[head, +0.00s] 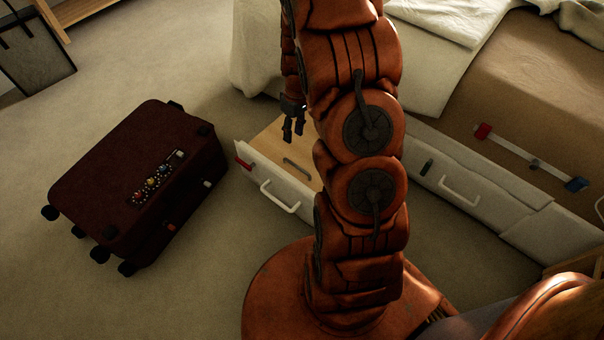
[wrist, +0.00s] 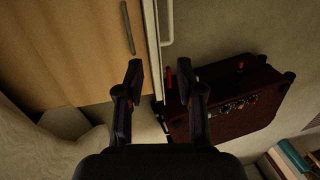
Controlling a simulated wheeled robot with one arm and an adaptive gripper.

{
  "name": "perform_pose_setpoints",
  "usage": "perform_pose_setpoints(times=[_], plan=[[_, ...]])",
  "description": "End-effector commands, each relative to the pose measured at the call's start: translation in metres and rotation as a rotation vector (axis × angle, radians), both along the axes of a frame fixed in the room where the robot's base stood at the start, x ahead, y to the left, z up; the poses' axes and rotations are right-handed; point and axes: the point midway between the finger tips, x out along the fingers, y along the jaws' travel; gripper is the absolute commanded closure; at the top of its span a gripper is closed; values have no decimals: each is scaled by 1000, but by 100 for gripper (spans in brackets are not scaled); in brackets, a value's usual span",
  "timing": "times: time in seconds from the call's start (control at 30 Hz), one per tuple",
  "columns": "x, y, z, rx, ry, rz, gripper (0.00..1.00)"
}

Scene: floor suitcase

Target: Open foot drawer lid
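The foot drawer (head: 250,180) is pulled out from the bed. It has a white front with a white bar handle (head: 280,196). Its pale wooden lid (head: 272,148) lies flat on top and carries a dark bar handle (head: 297,168). My arm hides the drawer's right part. In the wrist view the lid (wrist: 55,50) fills the upper left, with its dark handle (wrist: 128,27) near the drawer's front edge. My gripper (head: 293,128) points down above the lid, apart from the handle. In the wrist view my gripper (wrist: 163,78) is open and empty.
A dark red suitcase (head: 110,175) lies on the carpet left of the drawer. Another white drawer front (head: 440,175) stands to the right along the bed (head: 520,80). A dark bag (head: 32,55) stands at the far left. Carpet around the suitcase is clear.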

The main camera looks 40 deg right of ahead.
Motion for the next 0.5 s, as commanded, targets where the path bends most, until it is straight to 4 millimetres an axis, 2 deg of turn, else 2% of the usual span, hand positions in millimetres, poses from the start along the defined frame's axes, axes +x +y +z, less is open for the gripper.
perform_pose_setpoints(times=[0.03,0.2,0.33,0.5], plan=[[2,-10,-37,6,0,1,63],[9,-34,-100,19,-18,21,63],[12,-45,-130,23,-29,30,63],[13,-52,-144,23,-38,37,63]])
